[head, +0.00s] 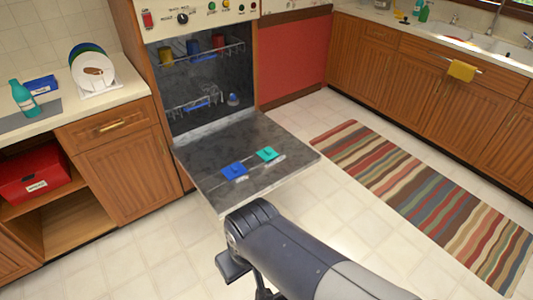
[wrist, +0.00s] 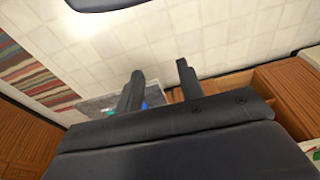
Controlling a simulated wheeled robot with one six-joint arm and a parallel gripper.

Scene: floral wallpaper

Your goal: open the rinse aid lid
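The dishwasher door (head: 210,184) is folded down flat, with its grey inner face up. A blue lid (head: 234,171) and a teal lid (head: 267,154) sit on it side by side, and both look shut. I cannot tell which is the rinse aid lid. My gripper (wrist: 160,70) is open and empty, its two fingers apart in the wrist view. In the head view it is low in front of the door's outer edge, partly hidden by my arm, and apart from both lids. In the wrist view, part of the door (wrist: 97,103) shows behind the fingers.
The dishwasher racks (head: 200,95) hold several cups. A striped rug (head: 420,195) lies on the floor to the right. Cabinets flank the dishwasher, with a red box (head: 33,172) on an open shelf at left.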

